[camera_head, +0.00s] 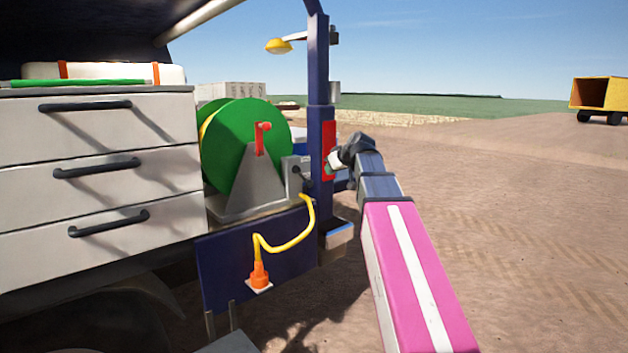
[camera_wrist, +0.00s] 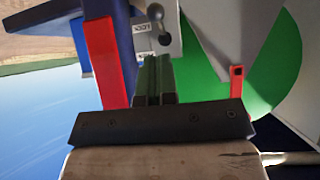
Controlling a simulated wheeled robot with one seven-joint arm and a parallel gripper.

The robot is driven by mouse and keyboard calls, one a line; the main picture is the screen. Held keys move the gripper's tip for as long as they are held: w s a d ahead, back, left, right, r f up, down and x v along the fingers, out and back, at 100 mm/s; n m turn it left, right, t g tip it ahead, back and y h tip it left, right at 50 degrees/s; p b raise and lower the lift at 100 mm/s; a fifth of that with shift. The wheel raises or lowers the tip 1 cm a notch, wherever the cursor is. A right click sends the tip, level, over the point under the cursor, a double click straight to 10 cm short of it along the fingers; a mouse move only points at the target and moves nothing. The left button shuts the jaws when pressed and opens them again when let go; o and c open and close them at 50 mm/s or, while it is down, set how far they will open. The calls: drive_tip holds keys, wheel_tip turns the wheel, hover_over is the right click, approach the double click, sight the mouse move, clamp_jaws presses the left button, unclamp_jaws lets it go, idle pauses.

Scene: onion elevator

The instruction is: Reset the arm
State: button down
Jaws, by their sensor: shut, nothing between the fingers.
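My arm, with a pink and white link, reaches forward to the blue post (camera_head: 319,70) at the vehicle's corner. My gripper (camera_wrist: 156,60) is shut and empty in the wrist view. Its fingertips point at a grey box (camera_wrist: 175,30) with a small ball-ended lever (camera_wrist: 157,22) and a partly readable label. Whether the fingertips touch the box cannot be told. In the head view my gripper is small and mostly hidden by my wrist, close to a red panel (camera_head: 329,140) on the post. The red panel also shows in the wrist view (camera_wrist: 104,55), left of the fingers.
A green reel (camera_head: 235,150) with a red handle (camera_head: 262,136) stands left of the post. A yellow cable (camera_head: 290,245) hangs to an orange plug (camera_head: 260,276). White drawers (camera_head: 95,165) fill the left. Open dirt lies right; a yellow trailer (camera_head: 600,95) stands far off.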

drive_tip(key=s+d+f+m+g+h, duration=0.1)
drive_tip(key=s+f, duration=0.7)
drive_tip(key=f, duration=0.8)
drive_tip(key=s+d+f+m+g+h, duration=0.1)
drive_tip(key=s+f+m+g+h, duration=0.1)
drive_tip(key=s+f+g, duration=0.3)
drive_tip(key=s+d+f+m+g+h, duration=0.1)
drive_tip(key=s+f, duration=1.1)
drive_tip(key=f, duration=1.4)
drive_tip(key=m+g+h, duration=0.1)
drive_tip(key=m+g, duration=0.1)
drive_tip(key=shift+s+f+m+h, duration=0.2)
drive_tip(key=shift+f+m+h, duration=0.1)
drive_tip(key=shift+f, duration=0.1)
